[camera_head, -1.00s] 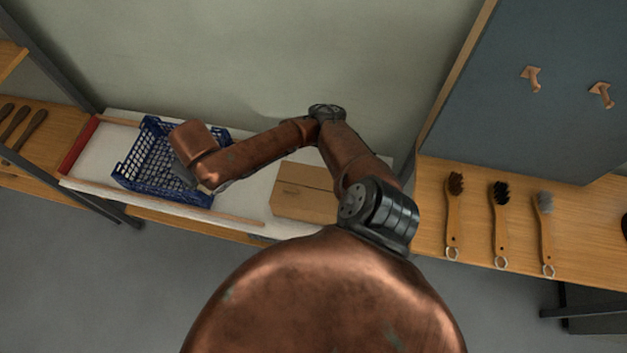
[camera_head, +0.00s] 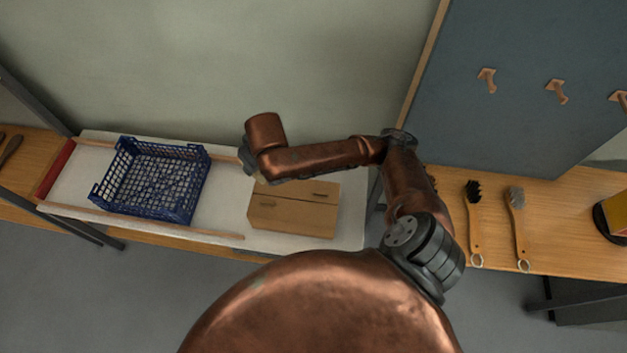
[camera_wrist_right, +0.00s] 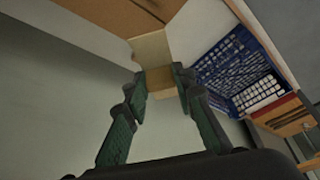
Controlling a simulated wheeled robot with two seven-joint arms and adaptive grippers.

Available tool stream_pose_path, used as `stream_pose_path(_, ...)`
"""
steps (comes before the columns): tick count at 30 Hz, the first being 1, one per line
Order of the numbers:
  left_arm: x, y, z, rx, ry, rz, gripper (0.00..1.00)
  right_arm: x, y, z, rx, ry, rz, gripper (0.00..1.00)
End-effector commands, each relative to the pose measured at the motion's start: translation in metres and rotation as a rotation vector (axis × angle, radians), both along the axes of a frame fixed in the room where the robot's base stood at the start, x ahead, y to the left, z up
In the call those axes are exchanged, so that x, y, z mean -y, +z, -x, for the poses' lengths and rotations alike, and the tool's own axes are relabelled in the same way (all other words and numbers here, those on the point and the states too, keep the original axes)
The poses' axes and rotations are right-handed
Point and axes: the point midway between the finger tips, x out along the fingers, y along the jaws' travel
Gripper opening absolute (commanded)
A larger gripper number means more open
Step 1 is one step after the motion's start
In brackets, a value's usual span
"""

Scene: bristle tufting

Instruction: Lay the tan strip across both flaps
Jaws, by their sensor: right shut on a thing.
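A brown cardboard carton (camera_head: 292,216) stands on the white-topped bench, with flaps (camera_head: 310,192) on its upper face. My right gripper (camera_head: 250,166) is at the back left of the carton, mostly hidden by my own wrist. In the right wrist view, my right gripper (camera_wrist_right: 159,86) is shut on the tan strip (camera_wrist_right: 160,76). A paler tan part shows just beyond it, toward the carton (camera_wrist_right: 115,14). I cannot tell whether the strip touches the flaps. My left gripper is not in view.
A blue plastic crate (camera_head: 152,180) stands on the bench left of the carton and also shows in the right wrist view (camera_wrist_right: 235,62). Wooden rails (camera_head: 140,222) edge the bench. Brushes (camera_head: 518,225) lie on the right bench below a panel with pegs (camera_head: 557,90).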

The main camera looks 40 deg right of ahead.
Motion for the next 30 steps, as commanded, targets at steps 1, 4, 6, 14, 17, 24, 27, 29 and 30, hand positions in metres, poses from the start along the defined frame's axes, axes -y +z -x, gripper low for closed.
stream_pose_path(1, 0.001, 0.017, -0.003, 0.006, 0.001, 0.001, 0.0, 0.001, 0.007, 0.001, -0.002, 0.023, 0.001, 0.14)
stream_pose_path(4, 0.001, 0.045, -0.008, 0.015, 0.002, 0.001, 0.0, 0.002, 0.004, 0.001, -0.002, 0.093, 0.003, 0.14)
stream_pose_path(6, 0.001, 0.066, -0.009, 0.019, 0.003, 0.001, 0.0, 0.005, -0.002, 0.001, -0.003, 0.152, 0.003, 0.14)
stream_pose_path(14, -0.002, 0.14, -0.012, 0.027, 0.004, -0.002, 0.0, 0.028, -0.036, 0.019, -0.006, 0.375, 0.004, 0.14)
stream_pose_path(17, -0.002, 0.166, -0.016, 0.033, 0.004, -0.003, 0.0, 0.04, -0.05, 0.032, -0.007, 0.458, 0.003, 0.14)
stream_pose_path(24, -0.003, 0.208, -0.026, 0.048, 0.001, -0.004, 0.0, 0.063, -0.077, 0.065, -0.002, 0.614, 0.001, 0.14)
stream_pose_path(27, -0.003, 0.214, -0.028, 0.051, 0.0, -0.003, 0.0, 0.067, -0.083, 0.073, 0.001, 0.648, 0.001, 0.14)
stream_pose_path(29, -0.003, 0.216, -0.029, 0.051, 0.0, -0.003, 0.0, 0.069, -0.086, 0.076, 0.002, 0.659, 0.001, 0.14)
stream_pose_path(30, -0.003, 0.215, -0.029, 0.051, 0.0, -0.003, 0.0, 0.069, -0.088, 0.077, 0.003, 0.664, 0.0, 0.14)
